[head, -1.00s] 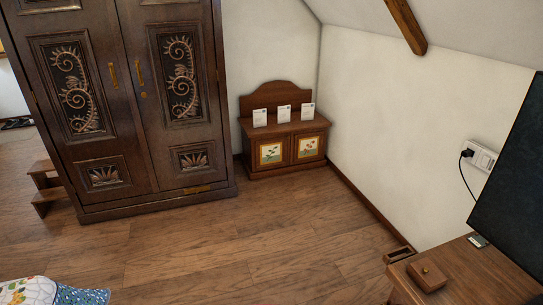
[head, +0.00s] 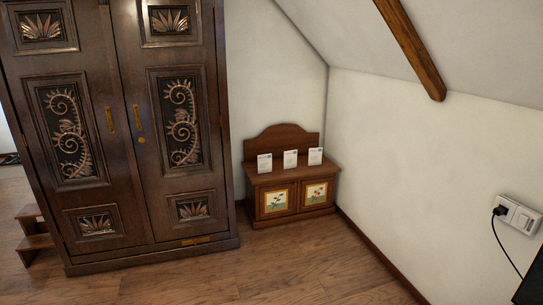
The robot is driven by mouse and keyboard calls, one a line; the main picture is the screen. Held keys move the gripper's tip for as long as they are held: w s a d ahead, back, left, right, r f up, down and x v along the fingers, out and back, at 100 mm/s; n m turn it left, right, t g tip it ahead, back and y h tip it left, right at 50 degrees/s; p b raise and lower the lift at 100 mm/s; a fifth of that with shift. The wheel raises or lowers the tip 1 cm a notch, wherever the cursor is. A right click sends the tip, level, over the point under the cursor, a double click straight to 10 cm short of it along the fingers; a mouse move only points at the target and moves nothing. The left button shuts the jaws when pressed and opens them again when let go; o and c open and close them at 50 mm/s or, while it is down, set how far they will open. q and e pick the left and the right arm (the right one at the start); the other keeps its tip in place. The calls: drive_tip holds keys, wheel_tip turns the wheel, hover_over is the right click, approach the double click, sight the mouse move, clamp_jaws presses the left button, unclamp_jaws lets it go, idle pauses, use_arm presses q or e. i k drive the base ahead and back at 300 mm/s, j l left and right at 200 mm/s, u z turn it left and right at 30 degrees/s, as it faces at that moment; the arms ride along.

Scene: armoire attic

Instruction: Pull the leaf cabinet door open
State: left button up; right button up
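A tall dark wooden armoire (head: 136,215) stands at the left with two doors, both shut. Its left door (head: 68,200) and right door (head: 180,215) have carved panels with curling fern-like scrolls and leaf fans. A brass handle (head: 110,120) is on the left door and another brass handle (head: 138,118) is on the right door. A low brown cabinet (head: 290,205) stands in the corner with two small shut doors, a left one (head: 276,201) and a right one (head: 316,193), each with a painted plant panel. Neither of my grippers is in view.
Three white cards (head: 290,159) stand on the low cabinet. Wooden steps (head: 34,240) are left of the armoire. The wooden floor (head: 290,270) in front is clear. A wall socket with a black plug (head: 500,211) and a sloping ceiling beam (head: 412,50) are at the right.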

sight(278, 199)
drive_tip(key=i, duration=2.2)
drive_tip(key=i+j+z, duration=0.1)
drive_tip(key=i, duration=1)
drive_tip(key=i+j, duration=0.1)
drive_tip(key=i, duration=1.05)
